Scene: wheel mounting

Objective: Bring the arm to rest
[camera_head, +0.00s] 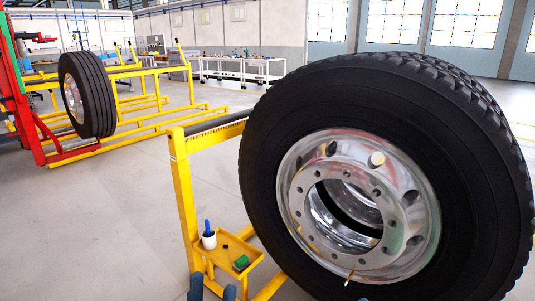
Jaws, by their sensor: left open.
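My left gripper (212,290) shows only at the bottom edge, as dark blue-grey fingertips standing apart. It is open, and nothing shows between the tips. Most of it and its arm are cut off by the frame. It is in front of the small yellow tray (248,263) on the stand; I cannot tell whether it touches it. A large black tyre with a shiny metal rim (292,185) stands upright to its right, apart from the fingertips in the picture.
A yellow stand (184,196) with a dark roller bar is left of the tyre. Its tray holds a white bottle with a blue top (208,236) and a green block (241,262). A second wheel (93,95) stands by a red frame at the back left. Floor between is clear.

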